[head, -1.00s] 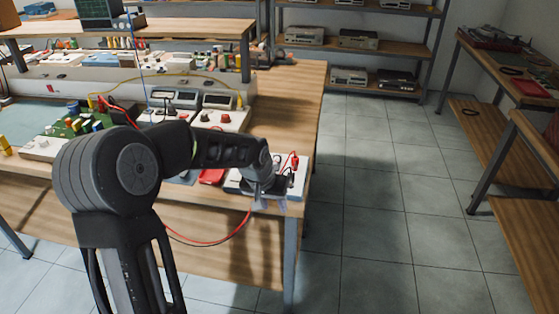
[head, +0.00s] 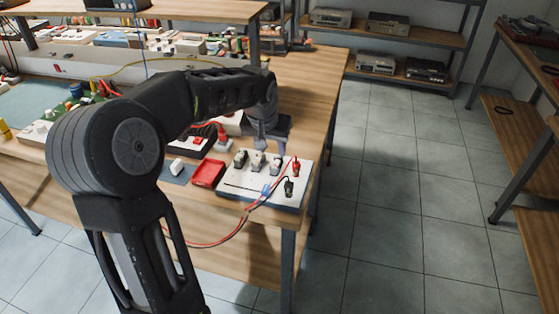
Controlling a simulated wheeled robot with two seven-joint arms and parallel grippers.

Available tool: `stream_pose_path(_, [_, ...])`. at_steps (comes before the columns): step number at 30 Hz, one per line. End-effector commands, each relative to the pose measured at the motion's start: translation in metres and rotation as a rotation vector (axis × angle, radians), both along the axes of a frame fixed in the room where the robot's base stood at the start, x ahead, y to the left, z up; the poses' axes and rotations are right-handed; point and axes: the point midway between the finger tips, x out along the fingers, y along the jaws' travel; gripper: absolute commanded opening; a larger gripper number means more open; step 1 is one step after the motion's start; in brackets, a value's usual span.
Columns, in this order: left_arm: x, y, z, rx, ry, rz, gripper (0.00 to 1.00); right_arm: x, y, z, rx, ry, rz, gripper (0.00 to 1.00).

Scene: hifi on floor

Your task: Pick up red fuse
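My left gripper (head: 263,143) points down just above the back edge of a white panel (head: 240,194) at the right end of the workbench. The panel carries a row of dark holders with pale parts (head: 257,160), a red plug (head: 295,168), a black plug (head: 288,187) and a small blue piece (head: 266,190). I cannot single out a red fuse for sure. A red tray (head: 208,173) lies left of the panel and looks empty. The gap between my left fingertips is too small to read. My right gripper is out of view.
The wooden workbench (head: 310,85) holds crowded instruments along its back and left. A red wire (head: 205,244) hangs over its front edge. A small white block on a grey mat (head: 176,177) sits left of the tray. The tiled floor (head: 390,200) at right is clear.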

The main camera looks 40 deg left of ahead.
Motion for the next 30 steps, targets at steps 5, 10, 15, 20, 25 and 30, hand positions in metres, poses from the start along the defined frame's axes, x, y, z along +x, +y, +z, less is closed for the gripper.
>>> stream_pose_path(5, [0.002,0.0,-0.005,-0.001,0.002,0.0,0.39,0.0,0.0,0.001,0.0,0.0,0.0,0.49])
stream_pose_path(10, [0.008,0.003,-0.021,0.0,0.002,-0.001,0.39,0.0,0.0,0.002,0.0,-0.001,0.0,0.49])
stream_pose_path(15, [0.01,0.003,-0.025,0.0,0.0,-0.001,0.39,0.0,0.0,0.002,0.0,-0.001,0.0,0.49])
stream_pose_path(20, [0.01,0.003,-0.025,0.0,0.001,-0.001,0.39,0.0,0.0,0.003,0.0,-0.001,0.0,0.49])
stream_pose_path(25, [0.015,0.006,-0.036,-0.001,0.003,0.0,0.39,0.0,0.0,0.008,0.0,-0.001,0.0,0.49])
stream_pose_path(30, [0.025,0.01,-0.06,-0.002,0.004,-0.001,0.39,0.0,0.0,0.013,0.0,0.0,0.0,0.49])
